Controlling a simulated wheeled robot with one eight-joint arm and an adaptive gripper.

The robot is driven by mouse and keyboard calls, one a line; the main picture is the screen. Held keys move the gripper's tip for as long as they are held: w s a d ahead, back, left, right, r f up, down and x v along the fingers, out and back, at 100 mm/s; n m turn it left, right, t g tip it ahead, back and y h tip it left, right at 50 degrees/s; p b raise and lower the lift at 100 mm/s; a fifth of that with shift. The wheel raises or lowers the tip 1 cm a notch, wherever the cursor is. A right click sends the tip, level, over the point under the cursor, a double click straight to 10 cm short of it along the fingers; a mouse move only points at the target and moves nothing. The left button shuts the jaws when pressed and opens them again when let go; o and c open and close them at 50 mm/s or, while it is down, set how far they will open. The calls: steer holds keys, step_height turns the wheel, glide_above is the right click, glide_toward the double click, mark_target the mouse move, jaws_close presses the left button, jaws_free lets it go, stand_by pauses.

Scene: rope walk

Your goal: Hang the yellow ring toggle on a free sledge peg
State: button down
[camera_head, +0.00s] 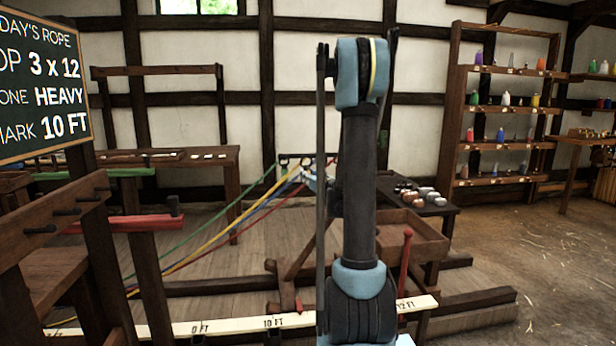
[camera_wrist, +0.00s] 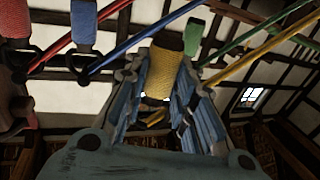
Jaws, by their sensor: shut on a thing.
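In the wrist view, the yellow toggle (camera_wrist: 162,73) stands between my gripper's two fingers (camera_wrist: 160,95), which are shut on it. Its top has a dark brown end; its ring is not clear behind the fingers. The yellow rope (camera_wrist: 268,52) runs off to the upper right. In the head view, the yellow rope (camera_head: 222,236) rises from the lower left to the dark sledge bar (camera_head: 297,157). My gripper (camera_head: 311,177) is only a small pale patch there, partly hidden by my arm. I cannot tell which sledge peg is free.
In the wrist view a blue toggle (camera_wrist: 84,25) hangs left of the yellow one, a red toggle (camera_wrist: 18,105) farther left, and a green toggle (camera_wrist: 193,36) just right. A dark table (camera_head: 420,192) and wooden tray stand right of my arm. Floor at right is open.

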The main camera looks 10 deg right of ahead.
steer(key=shift+w+a+r, duration=0.15)
steer(key=shift+w, duration=1.1)
steer(key=w+f, duration=0.1)
steer(key=w, duration=0.6)
steer(key=shift+w+f, duration=0.2)
steer(key=shift+f, duration=0.1)
stand_by(0.3)
stand_by(0.5)
steer(key=c, duration=1.3)
jaws_free()
steer(key=shift+s, duration=0.1)
